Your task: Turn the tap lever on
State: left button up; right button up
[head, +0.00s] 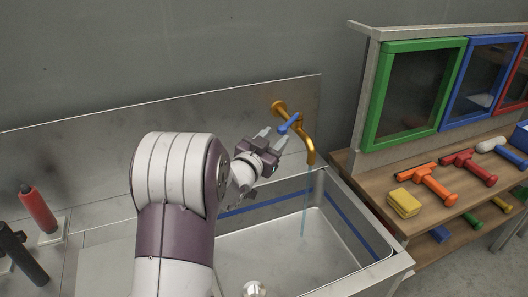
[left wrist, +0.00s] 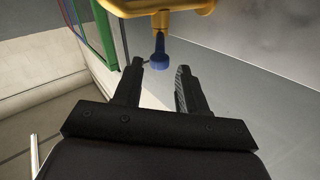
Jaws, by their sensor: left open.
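The brass tap (head: 308,142) sticks out of the metal back panel, its spout over the sink. Its blue lever (head: 289,123) slants across the tap's upper part. A thin bluish streak (head: 304,208) runs down from below the spout into the sink. My left gripper (head: 272,138) is open just left of the lever. In the left wrist view the brass tap (left wrist: 165,14) is at the top, and the blue lever end (left wrist: 160,52) lies ahead of the gap between the open fingertips (left wrist: 160,67). No contact with the lever can be made out. My right gripper is not in view.
The metal sink (head: 375,262) has a blue line along its inner wall. A red-handled thing (head: 37,208) stands at the left. On the right, a wooden shelf (head: 388,182) holds a yellow block (head: 404,203) and several coloured tools under framed doors (head: 415,95).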

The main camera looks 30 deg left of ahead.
pick_arm(q)
jog(key=s, duration=0.6)
jog(key=shift+d, duration=0.25)
jog(key=shift+f, duration=0.15)
jog(key=s+a+f+n+g+y, duration=0.1)
jog(key=s+f+n+g, duration=0.1)
jog(key=s+f+g, duration=0.3)
jog(key=s+a+f+n+g+y, duration=0.1)
jog(key=f+n+g+y, duration=0.1)
jog(key=f+g, duration=0.3)
jog(key=s+d+m+g+h+p, duration=0.1)
jog(key=s+d+g+h+p, duration=0.1)
jog(key=s+d, duration=0.3)
jog(key=s+d+f+m+g+h+p, duration=0.1)
jog(key=s+d+g+p, duration=0.3)
jog(key=d, duration=0.9)
jog(key=shift+s+m+g+h, duration=0.35)
jog(key=shift+s+h, duration=0.25)
jog(key=shift+s, duration=0.45)
